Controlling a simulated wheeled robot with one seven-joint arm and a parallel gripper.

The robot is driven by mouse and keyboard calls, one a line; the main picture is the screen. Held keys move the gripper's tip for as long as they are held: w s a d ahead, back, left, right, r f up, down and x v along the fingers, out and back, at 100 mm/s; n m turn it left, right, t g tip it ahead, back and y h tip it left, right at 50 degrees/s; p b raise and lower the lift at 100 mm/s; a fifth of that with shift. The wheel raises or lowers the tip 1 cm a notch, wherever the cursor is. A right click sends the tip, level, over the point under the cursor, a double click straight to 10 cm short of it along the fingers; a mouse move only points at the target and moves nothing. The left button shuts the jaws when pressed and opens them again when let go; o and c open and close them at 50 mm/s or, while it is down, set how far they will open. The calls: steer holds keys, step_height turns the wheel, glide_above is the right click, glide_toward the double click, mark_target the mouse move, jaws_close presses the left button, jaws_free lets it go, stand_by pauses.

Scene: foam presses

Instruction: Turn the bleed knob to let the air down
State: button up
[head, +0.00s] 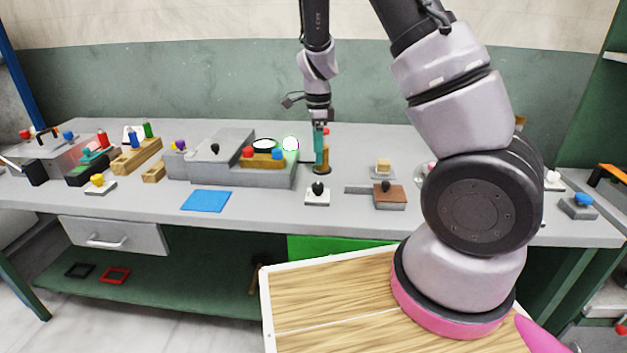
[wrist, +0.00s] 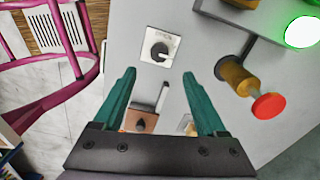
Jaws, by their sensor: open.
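A black knob on a small white plate (head: 317,197) sits on the bench near its front edge, and it also shows in the wrist view (wrist: 160,48). A brown block with a black knob (head: 389,197) sits to its right; it shows between my fingers in the wrist view (wrist: 139,121). My gripper (head: 319,160) has teal fingers and points down over the bench behind the white plate. In the wrist view my gripper (wrist: 159,76) is open and empty, with the white plate just beyond the fingertips.
A brass post with a red cap (wrist: 245,83) stands close beside my gripper. A grey press (head: 225,160) with a lit green-rimmed lamp (head: 291,144) is to the left. A blue mat (head: 206,201) lies at the front. Bench space around the white plate is clear.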

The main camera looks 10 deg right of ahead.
mark_target(318, 184)
step_height(318, 184, down, 10)
steer(key=shift+f, duration=0.1)
stand_by(0.4)
jaws_close()
